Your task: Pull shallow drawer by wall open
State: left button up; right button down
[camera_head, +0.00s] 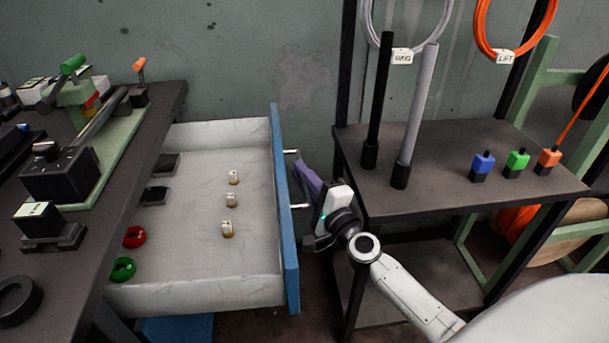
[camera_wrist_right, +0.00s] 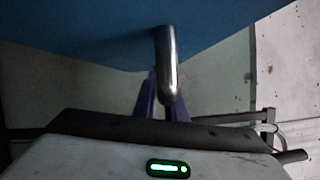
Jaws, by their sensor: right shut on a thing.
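The shallow drawer (camera_head: 225,296) stands pulled well out from the bench at the left, with its blue front (camera_head: 285,220) facing right. Its metal handle (camera_head: 299,206) sits on that front, and it also shows in the right wrist view (camera_wrist_right: 167,62). My right gripper (camera_head: 305,178), with purple fingers, is shut on the handle. The fingers hide the middle of the handle in the head view. In the wrist view the purple fingers (camera_wrist_right: 162,98) lie around the bar, below the blue front. My left gripper is not in view.
The drawer holds small white-topped pieces (camera_head: 230,199), a red ring (camera_head: 134,237), a green ring (camera_head: 123,269) and black blocks (camera_head: 166,164). A dark bench (camera_head: 160,103) stands left. A dark table (camera_head: 440,195) with upright rods stands close to my right gripper.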

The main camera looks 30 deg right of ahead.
jog(key=c, duration=1.8)
grip_release()
jog(key=shift+a, duration=0.1)
jog(key=shift+s+a+f+b, duration=0.15)
jog(key=shift+s+b, duration=0.1)
jog(key=shift+s, duration=1.45)
jog(key=shift+s+a+f+b, duration=0.1)
jog(key=shift+s+b, duration=0.15)
jog(key=shift+s, duration=1.45)
jog(key=shift+s+a+f+b, duration=0.15)
jog(key=shift+s+b, duration=0.1)
jog(key=shift+s, duration=1.45)
